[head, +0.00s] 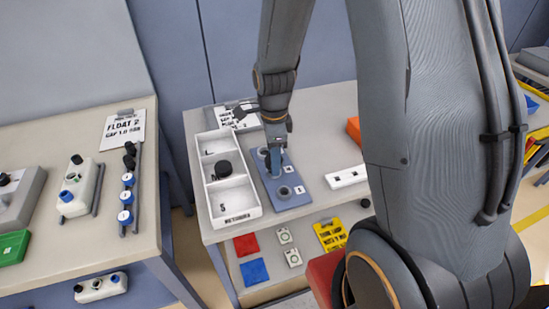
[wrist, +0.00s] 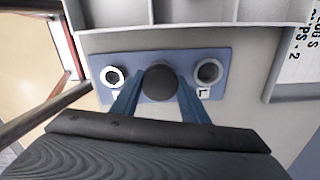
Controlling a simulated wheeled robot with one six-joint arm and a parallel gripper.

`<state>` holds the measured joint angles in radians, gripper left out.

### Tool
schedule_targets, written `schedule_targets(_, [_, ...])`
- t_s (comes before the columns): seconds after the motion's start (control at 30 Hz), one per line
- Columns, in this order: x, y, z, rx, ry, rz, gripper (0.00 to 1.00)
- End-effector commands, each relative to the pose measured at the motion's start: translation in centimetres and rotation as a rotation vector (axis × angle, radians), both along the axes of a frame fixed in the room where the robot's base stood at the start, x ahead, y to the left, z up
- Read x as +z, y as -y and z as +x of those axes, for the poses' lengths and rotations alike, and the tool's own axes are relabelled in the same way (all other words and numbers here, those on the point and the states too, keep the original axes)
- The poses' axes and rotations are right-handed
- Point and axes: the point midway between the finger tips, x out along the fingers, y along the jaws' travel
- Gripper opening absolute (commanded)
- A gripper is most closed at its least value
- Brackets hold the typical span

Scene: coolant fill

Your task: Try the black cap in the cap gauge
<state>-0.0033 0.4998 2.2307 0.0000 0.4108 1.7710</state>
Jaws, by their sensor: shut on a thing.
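The cap gauge is a blue plate (head: 291,203) on the middle table, and it also fills the centre of the wrist view (wrist: 220,55). Two pale rings with dark centres, left (wrist: 115,76) and right (wrist: 208,72), show on it in the wrist view. My gripper (wrist: 158,100) is shut on a round black cap (wrist: 160,84) over the plate's middle, between the rings. The cap hides what lies under it, and I cannot tell whether it touches the gauge. In the head view my gripper (head: 274,160) points down over the gauge and the held cap is hidden.
A white tray with three compartments (head: 241,214) stands close left of the gauge, with another black cap (head: 223,169) in its middle one. A white block (head: 346,178) and an orange item (head: 354,130) are to the right. A printed card (head: 236,116) is behind.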

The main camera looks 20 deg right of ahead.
Motion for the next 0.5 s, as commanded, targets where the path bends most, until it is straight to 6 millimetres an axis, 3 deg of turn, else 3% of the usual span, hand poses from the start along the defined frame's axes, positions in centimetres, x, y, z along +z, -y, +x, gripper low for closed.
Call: schedule_targets(0.5, [-0.99,0.00,0.00,0.000,0.000,0.000,0.16])
